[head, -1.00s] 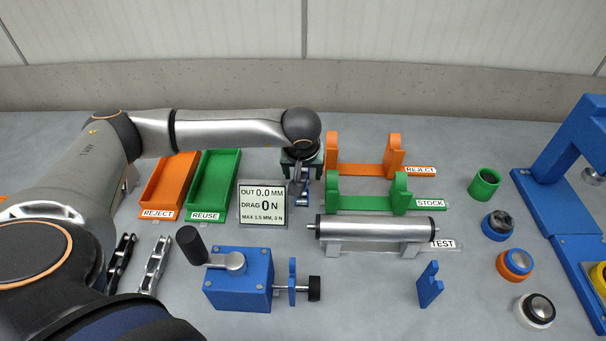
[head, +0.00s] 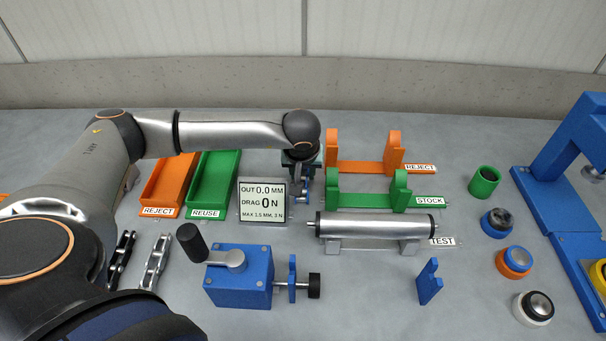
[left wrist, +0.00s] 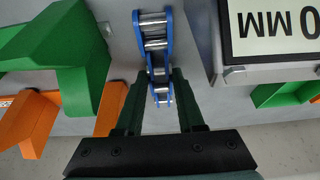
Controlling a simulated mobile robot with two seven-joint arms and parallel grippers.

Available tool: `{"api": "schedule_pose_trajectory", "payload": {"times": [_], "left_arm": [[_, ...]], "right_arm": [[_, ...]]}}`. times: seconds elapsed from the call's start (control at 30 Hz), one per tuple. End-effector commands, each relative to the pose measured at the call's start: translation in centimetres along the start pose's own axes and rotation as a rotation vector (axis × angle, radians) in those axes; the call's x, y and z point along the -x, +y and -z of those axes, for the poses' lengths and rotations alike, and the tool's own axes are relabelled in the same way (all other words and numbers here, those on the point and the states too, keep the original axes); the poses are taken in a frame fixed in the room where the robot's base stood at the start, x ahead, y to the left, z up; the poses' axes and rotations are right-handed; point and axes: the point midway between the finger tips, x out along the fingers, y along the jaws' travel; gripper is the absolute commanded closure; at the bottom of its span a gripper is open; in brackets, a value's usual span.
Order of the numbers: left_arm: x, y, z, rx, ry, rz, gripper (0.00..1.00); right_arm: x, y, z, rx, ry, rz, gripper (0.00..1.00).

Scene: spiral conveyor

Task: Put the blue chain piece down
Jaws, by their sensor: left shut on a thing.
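The blue chain piece (head: 306,190) has blue side plates and silver rollers. It hangs from my left gripper (head: 303,163), between the display and the green STOCK stand. In the left wrist view the chain piece (left wrist: 153,40) extends out past the dark fingers of the left gripper (left wrist: 158,88), which are shut on its near end. I cannot tell whether its far end touches the table. My left wrist hides part of the gripper from the head. My right gripper is not in view.
The display (head: 263,212) stands close left of the chain piece. The green STOCK stand (head: 365,202) and orange REJECT stand (head: 365,168) are close right. A green REUSE tray (head: 235,170) and orange REJECT tray (head: 150,190) lie left. A blue crank block (head: 240,292) stands in front.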

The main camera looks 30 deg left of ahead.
Motion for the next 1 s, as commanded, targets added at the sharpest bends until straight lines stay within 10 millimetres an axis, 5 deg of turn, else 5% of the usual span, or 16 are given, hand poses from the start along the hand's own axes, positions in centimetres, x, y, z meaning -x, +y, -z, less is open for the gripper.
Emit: {"api": "schedule_pose_trajectory", "payload": {"times": [0.67, 1.0], "left_arm": [[0.4, 0.0, 0.3, 0.002, 0.003, -0.002, 1.00], [4.9, 0.1, 0.6, -0.003, 0.005, -0.006, 1.00]], "right_arm": [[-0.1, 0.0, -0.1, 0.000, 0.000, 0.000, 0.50], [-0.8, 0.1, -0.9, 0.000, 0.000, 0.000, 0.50]]}}
